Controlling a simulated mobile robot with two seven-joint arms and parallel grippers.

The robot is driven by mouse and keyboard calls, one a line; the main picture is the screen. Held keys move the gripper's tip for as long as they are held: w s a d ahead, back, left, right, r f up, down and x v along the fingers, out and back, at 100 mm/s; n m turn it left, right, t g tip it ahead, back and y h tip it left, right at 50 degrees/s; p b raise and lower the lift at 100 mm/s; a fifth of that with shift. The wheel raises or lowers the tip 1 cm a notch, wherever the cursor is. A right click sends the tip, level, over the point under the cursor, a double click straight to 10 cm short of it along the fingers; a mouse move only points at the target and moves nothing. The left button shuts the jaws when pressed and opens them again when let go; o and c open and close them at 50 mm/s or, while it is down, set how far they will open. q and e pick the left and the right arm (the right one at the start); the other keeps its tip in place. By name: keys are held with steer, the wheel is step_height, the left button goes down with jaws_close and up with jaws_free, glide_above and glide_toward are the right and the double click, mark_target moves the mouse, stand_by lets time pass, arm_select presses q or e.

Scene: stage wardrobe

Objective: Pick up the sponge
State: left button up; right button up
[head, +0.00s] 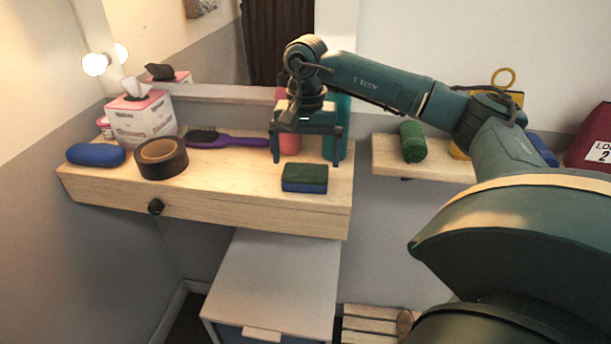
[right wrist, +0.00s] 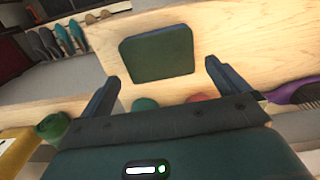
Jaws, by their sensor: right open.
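The sponge (head: 304,178) is a small block with a dark green top and a blue lower part. It lies flat near the front right edge of the wooden dressing shelf (head: 240,205). My right gripper (head: 304,158) is open above and just behind it in the head view, with its fingers pointing down. In the right wrist view the sponge's green top (right wrist: 157,54) shows beyond the two spread fingers of my right gripper (right wrist: 163,77), roughly centred between them, with nothing held. My left gripper is not in view.
A pink bottle (head: 290,143) and a green bottle (head: 335,145) stand close behind the gripper. A purple brush (head: 228,141), a roll of dark tape (head: 161,158), a blue case (head: 95,155) and a tissue box (head: 140,118) lie further left. A rolled green cloth (head: 413,142) sits on the right shelf.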

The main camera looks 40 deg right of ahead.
mark_target(306, 170)
steer(key=shift+f, duration=1.45)
steer(key=shift+c, duration=0.3)
steer(key=c, duration=0.7)
step_height(306, 170, up, 10)
steer(key=shift+r, duration=0.1)
steer(key=shift+c, duration=0.2)
steer(key=o, duration=0.4)
steer(key=c, duration=0.3)
